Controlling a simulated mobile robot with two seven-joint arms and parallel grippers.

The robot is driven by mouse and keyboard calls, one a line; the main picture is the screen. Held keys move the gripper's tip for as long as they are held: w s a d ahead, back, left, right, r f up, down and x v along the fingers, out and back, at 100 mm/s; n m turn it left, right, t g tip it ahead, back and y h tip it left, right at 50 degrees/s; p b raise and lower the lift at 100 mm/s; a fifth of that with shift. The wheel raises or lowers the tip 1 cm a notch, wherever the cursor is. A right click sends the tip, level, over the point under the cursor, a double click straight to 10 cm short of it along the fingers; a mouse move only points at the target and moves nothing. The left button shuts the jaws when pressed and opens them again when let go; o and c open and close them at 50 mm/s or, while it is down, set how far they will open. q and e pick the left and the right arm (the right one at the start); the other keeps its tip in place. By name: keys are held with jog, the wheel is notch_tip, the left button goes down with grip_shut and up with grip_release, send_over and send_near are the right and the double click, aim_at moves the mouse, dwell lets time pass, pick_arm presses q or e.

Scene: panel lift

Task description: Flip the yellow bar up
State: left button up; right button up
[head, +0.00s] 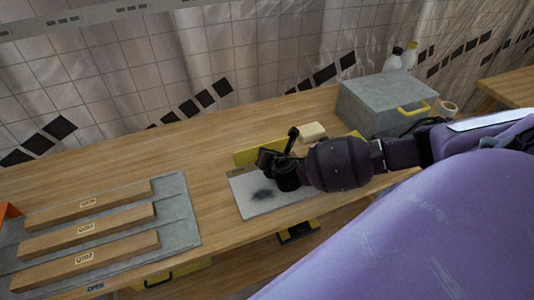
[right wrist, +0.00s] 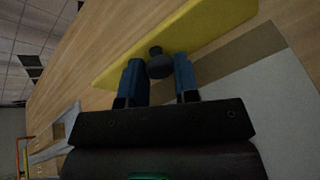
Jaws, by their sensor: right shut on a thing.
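The yellow bar (head: 258,151) runs along the back edge of a grey plate (head: 248,202) on the wooden table. In the head view it seems to stand up with its broad face showing, and my right gripper and arm hide its middle. In the right wrist view the yellow bar (right wrist: 205,28) crosses the picture at a slant, with a dark round knob (right wrist: 159,66) in front of it. My right gripper (right wrist: 160,72) has its two blue fingers shut on this knob. In the head view my right gripper (head: 273,160) is at the bar. My left gripper is not in view.
At the left, a grey board (head: 182,215) carries several labelled wooden bars. At the back right stand a grey box (head: 375,105) with a yellow handle, bottles (head: 408,57) and a tape roll (head: 448,107). A pale block (head: 312,131) lies behind the bar. The table between board and plate is clear.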

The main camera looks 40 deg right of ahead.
jog(key=shift+s+d+f, duration=0.1)
dwell(0.4)
jog(key=o, duration=0.9)
jog(key=shift+s+r, duration=0.25)
jog(key=shift+s, duration=0.05)
jog(key=p+v, duration=0.1)
jog(key=v, duration=0.9)
